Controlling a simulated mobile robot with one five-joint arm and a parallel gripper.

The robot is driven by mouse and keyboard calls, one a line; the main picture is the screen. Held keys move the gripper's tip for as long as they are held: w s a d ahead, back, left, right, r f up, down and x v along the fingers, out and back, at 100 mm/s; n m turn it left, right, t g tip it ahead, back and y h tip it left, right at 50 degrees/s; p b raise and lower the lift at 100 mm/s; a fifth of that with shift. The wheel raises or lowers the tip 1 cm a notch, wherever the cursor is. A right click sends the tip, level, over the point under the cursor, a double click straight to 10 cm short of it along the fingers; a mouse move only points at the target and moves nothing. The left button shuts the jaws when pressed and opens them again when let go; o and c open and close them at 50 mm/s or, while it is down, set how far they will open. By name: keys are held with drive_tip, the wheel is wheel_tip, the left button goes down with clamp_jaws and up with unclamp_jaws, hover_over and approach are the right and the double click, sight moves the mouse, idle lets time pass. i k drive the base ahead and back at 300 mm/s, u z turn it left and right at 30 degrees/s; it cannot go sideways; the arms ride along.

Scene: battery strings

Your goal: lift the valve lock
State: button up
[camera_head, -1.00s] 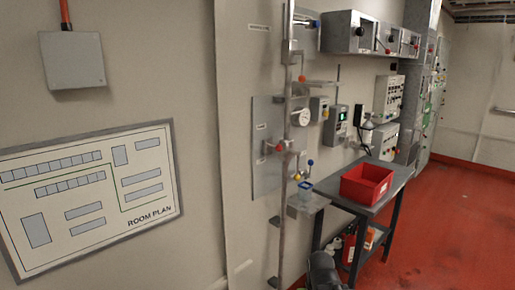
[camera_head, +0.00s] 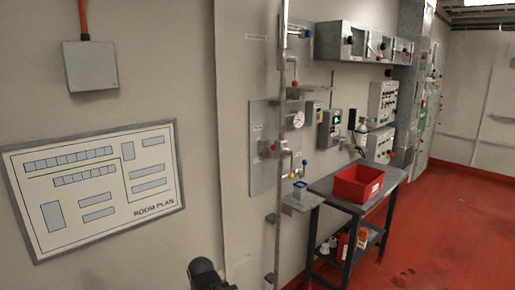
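A vertical pipe (camera_head: 280,190) with valve fittings runs up a grey panel (camera_head: 262,170) on the wall. A small red part (camera_head: 274,147) sits on the pipe at mid-height. A yellow-ended handle (camera_head: 292,174) and a blue-knobbed one (camera_head: 305,162) are just right of it. Which part is the valve lock I cannot tell at this size. A small blue-and-white container (camera_head: 300,188) stands on a little shelf (camera_head: 302,203) below them. A dark rounded part of my arm shows at the bottom centre, well below and left of the fittings. My gripper's fingers are not visible.
A dark table (camera_head: 330,187) with a red bin (camera_head: 358,184) stands right of the pipe, with bottles and an orange item underneath. Control boxes (camera_head: 383,102) line the wall. A room plan (camera_head: 95,190) hangs at left. Red floor (camera_head: 440,230) is open at right.

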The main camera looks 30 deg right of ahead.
sight(269, 146)
drive_tip(key=z, duration=0.1)
drive_tip(key=i, duration=0.95)
drive_tip(key=u, duration=0.05)
